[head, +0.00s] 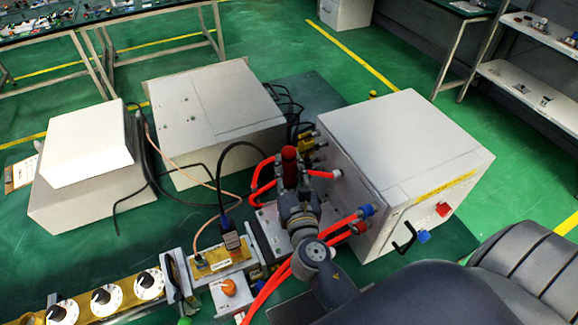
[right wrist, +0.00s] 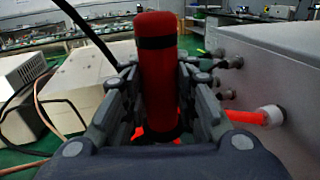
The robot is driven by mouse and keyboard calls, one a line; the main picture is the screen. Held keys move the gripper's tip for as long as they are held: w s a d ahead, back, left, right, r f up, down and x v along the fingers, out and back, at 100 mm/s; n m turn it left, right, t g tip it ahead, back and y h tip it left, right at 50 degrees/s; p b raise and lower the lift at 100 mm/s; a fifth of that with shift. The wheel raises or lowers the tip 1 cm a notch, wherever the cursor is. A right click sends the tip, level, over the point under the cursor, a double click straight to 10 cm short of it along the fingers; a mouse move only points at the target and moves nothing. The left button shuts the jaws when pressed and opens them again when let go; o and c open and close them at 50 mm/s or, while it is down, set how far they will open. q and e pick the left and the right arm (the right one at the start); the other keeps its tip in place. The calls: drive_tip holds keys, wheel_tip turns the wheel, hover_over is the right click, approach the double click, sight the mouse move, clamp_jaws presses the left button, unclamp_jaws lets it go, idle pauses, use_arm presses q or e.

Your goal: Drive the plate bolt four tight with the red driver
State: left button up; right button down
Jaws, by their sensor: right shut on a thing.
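The red driver (head: 289,156) stands roughly upright between the fingers of my right gripper (head: 291,180). In the right wrist view, its red handle with a black band (right wrist: 158,70) rises between the two fingers of the gripper (right wrist: 158,110), which is shut on it. The driver's lower end is hidden by the gripper and wrist. A light metal plate (head: 266,228) shows partly below the gripper. Bolt four cannot be made out. My left gripper is not in view.
A large white cabinet (head: 400,140) stands close at the right, with red hoses (head: 262,300) running to its fittings. Grey boxes (head: 215,120) stand at the left with loose cables. A row of dials (head: 100,300) and an orange knob (head: 229,287) lie at the front left.

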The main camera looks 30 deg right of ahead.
sight(290, 159)
drive_tip(key=shift+f+b, duration=0.85)
drive_tip(key=shift+f, duration=0.25)
drive_tip(key=shift+f+b, duration=0.4)
drive_tip(key=shift+f, duration=0.2)
idle(0.6)
drive_tip(key=shift+f+b, duration=0.3)
drive_tip(key=shift+f, duration=0.3)
idle(2.0)
drive_tip(key=shift+r, duration=0.1)
wheel_tip(290, 159, up, 7)
drive_tip(key=p, duration=0.7)
drive_tip(key=shift+r, duration=0.2)
drive_tip(key=shift+r+p, duration=0.95)
drive_tip(key=shift+r, duration=0.1)
drive_tip(key=shift+f, duration=0.15)
